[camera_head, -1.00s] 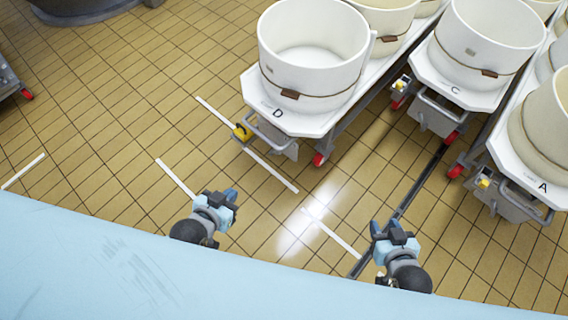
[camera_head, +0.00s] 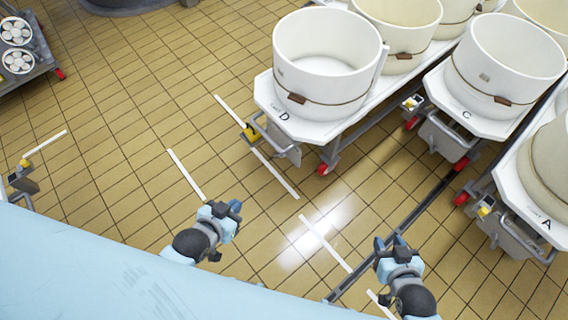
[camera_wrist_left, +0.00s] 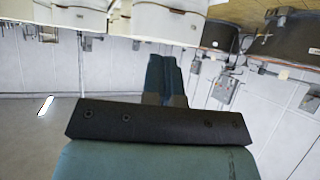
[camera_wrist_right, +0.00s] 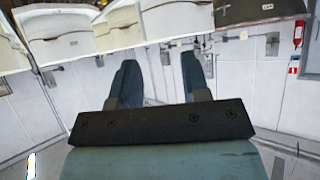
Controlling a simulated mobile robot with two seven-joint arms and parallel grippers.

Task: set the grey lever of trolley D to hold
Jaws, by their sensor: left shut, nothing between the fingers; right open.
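Trolley D (camera_head: 268,98) is a white-topped trolley marked D, ahead of me at the upper middle of the head view. It carries a white tub (camera_head: 325,60). At its near end are a grey bar handle (camera_head: 272,146), a grey box below it and a yellow part (camera_head: 252,133). I cannot make out the grey lever or its setting there. My left gripper (camera_head: 228,208) is shut and empty, over the floor short of trolley D. My right gripper (camera_head: 388,243) is open and empty, further right. Both are apart from every trolley.
Trolley C (camera_head: 470,116) and trolley A (camera_head: 530,205) stand to the right, with tubs. A cart with white cylinders (camera_head: 18,62) is at the upper left. A grey and yellow fixture (camera_head: 22,178) is at the left edge. The tiled floor (camera_head: 120,120) before trolley D is clear.

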